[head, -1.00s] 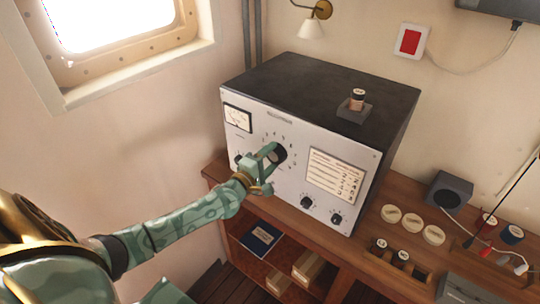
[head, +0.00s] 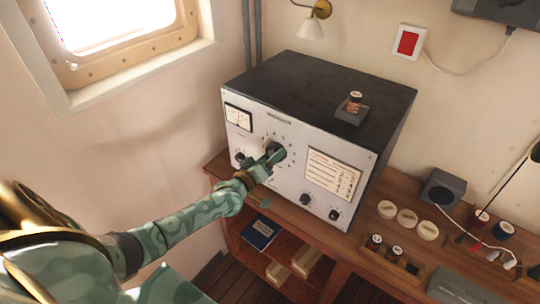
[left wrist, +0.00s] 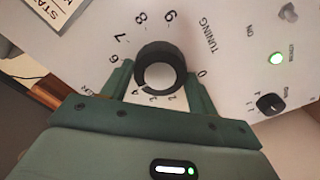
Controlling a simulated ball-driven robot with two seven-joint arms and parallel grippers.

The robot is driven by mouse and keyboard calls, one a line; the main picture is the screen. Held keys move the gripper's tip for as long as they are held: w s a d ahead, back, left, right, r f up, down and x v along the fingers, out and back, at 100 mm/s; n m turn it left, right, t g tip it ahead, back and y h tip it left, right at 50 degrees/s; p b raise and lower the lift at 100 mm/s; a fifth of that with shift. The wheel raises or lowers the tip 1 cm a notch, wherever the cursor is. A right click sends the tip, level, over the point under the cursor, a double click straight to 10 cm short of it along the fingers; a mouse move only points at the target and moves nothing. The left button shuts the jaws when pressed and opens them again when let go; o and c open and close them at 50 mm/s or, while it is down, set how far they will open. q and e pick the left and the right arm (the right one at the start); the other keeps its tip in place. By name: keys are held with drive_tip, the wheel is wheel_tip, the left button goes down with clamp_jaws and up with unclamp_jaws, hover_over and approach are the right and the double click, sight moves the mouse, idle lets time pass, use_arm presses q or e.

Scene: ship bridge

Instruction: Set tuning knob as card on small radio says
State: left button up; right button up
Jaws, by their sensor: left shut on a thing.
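The radio set (head: 385,125) is a box with a black top and pale front panel on the wooden desk. Its black tuning knob (head: 275,149) sits inside a ring of numerals. In the left wrist view the knob (left wrist: 160,57) is a dark ring with a pale centre, with "TUNING" printed nearby. My left gripper (head: 273,158) is shut on it, with a green finger on either side (left wrist: 160,80). Its pointer mark cannot be made out clearly. A card (head: 333,175) with printed lines is on the panel's right; its text is too small to read. My right gripper is out of view.
A meter (head: 238,117) and smaller knobs (head: 306,199) are on the panel. A small grey speaker box (head: 443,187), pale round discs (head: 407,218) and dark spools stand on the desk to the right.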

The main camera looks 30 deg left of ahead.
use_arm(q)
drive_tip(key=shift+m, duration=1.1)
drive_tip(key=shift+f, duration=0.1)
drive_tip(key=o, duration=1)
drive_tip(key=shift+p, duration=0.3)
drive_tip(key=s, duration=0.5)
drive_tip(key=s+a, duration=0.1)
drive_tip(key=s, duration=1)
drive_tip(key=shift+s+a, duration=0.1)
drive_tip(key=shift+a, duration=0.05)
